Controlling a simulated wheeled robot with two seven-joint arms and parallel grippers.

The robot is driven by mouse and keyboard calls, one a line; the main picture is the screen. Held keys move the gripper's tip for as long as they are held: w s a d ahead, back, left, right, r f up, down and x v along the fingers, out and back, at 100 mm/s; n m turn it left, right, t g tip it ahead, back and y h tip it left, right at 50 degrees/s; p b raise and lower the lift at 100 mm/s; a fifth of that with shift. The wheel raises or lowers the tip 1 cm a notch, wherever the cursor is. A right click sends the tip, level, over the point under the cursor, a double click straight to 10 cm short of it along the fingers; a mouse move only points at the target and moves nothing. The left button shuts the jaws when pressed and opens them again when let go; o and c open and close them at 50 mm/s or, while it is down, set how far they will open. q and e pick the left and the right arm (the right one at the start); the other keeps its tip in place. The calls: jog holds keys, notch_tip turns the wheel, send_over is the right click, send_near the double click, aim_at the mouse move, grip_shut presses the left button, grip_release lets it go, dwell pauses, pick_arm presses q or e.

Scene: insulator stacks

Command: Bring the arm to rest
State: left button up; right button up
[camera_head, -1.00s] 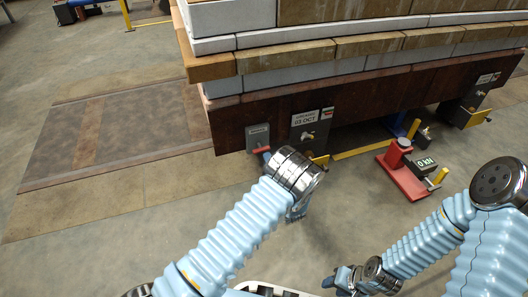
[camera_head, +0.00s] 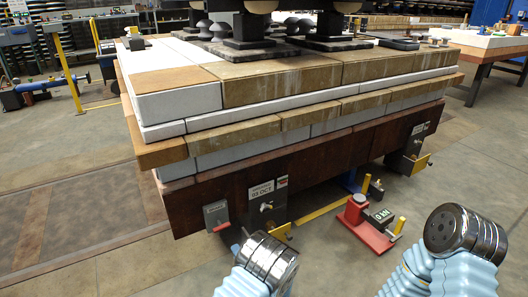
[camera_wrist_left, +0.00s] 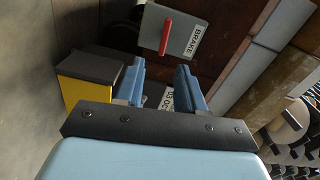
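My left arm (camera_head: 262,268) rises from the bottom middle of the head view, its wrist in front of the table's dark front beam. In the left wrist view my left gripper (camera_wrist_left: 160,84) has its two blue fingers apart, with nothing held between them. A grey brake box (camera_wrist_left: 170,36) with a red lever (camera_wrist_left: 165,36) lies just beyond the fingertips; whether they touch is not clear. The brake box also shows in the head view (camera_head: 216,214). My right arm (camera_head: 440,272) shows at the lower right; its gripper is out of view.
A heavy layered stone table (camera_head: 290,165) fills the middle, with dark insulator stacks (camera_head: 250,28) on top. A red stand with a gauge (camera_head: 365,226) is on the floor at the right. Open floor (camera_head: 130,272) lies at the left.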

pick_arm(q)
jog(key=s+a+f+n+g+h, duration=0.4)
jog(key=s+f+n+g+h, duration=0.35)
jog(key=s+f, duration=0.4)
jog(key=s+d+n+g+h, duration=0.3)
jog(key=s+g+h, duration=0.1)
jog(key=s, duration=0.4)
jog(key=s+r+n+g+h, duration=0.2)
jog(key=s+h, duration=0.1)
jog(key=s, duration=0.4)
notch_tip(320, 180, up, 14)
jog(key=d+p, duration=0.1)
jog(key=p, duration=1.3)
jog(key=shift+s+d+f+m, duration=0.2)
jog(key=shift+s+d+m, duration=0.1)
jog(key=shift+s+m, duration=0.05)
jog(key=shift+g, duration=0.25)
